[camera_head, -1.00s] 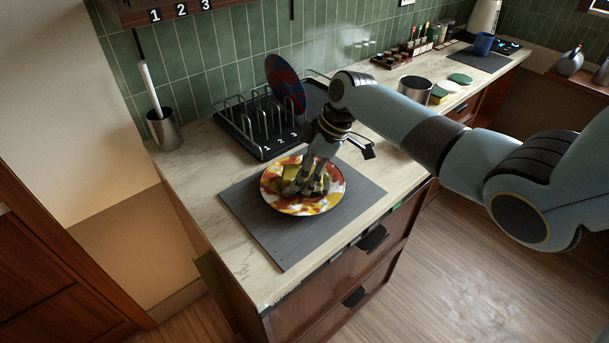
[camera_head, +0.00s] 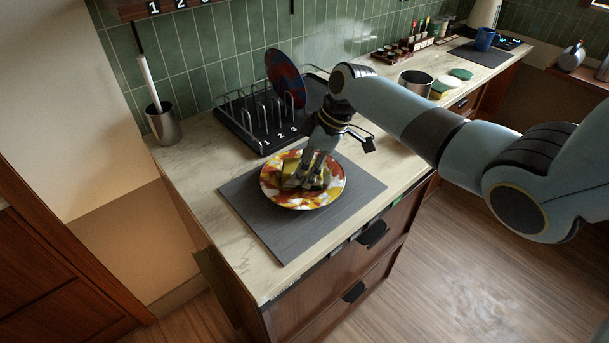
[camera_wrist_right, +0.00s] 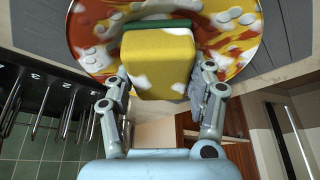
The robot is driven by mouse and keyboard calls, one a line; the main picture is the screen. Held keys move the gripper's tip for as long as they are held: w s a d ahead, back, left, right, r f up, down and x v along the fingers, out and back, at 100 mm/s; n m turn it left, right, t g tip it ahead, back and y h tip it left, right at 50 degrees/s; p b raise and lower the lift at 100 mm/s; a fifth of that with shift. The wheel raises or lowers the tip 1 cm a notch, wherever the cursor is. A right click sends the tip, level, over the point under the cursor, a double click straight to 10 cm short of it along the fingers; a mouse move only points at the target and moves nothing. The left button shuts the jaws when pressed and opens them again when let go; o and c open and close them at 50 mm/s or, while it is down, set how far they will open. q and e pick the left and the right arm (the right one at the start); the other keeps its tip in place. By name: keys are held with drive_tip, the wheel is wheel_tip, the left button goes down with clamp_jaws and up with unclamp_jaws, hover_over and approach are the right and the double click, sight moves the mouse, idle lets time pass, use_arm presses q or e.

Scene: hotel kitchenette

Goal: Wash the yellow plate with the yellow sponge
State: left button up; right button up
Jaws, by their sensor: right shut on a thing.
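The yellow plate (camera_head: 325,194), patterned in yellow, red and white with a brownish rim, lies flat on a dark grey mat (camera_head: 275,235) on the counter. It also shows in the right wrist view (camera_wrist_right: 238,22). My right gripper (camera_head: 305,178) reaches down over the plate's middle. It is shut on the yellow sponge, which shows clearly between the two fingers in the right wrist view (camera_wrist_right: 158,62), with white patches on it and a green layer at its far side. The sponge is over the plate and seems to touch it. My left gripper is not in view.
A black dish rack (camera_head: 262,125) numbered 1 to 3 holds a dark red-blue plate (camera_head: 285,78) behind the mat. A metal cup with a brush (camera_head: 163,124) stands at left. A metal pot (camera_head: 415,83) and more sponges (camera_head: 446,85) stand at right.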

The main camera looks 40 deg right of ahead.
sight(296, 192)
drive_tip(key=shift+s, duration=0.1)
drive_tip(key=s+a+p, duration=0.1)
drive_tip(key=s+p, duration=0.1)
drive_tip(key=shift+a+p, duration=0.25)
drive_tip(key=shift+p, duration=0.05)
drive_tip(key=shift+s+a+r, duration=0.1)
drive_tip(key=shift+s+a, duration=0.4)
drive_tip(key=shift+w, duration=0.1)
drive_tip(key=shift+r, duration=0.25)
wheel_tip(296, 192, up, 8)
idle(0.5)
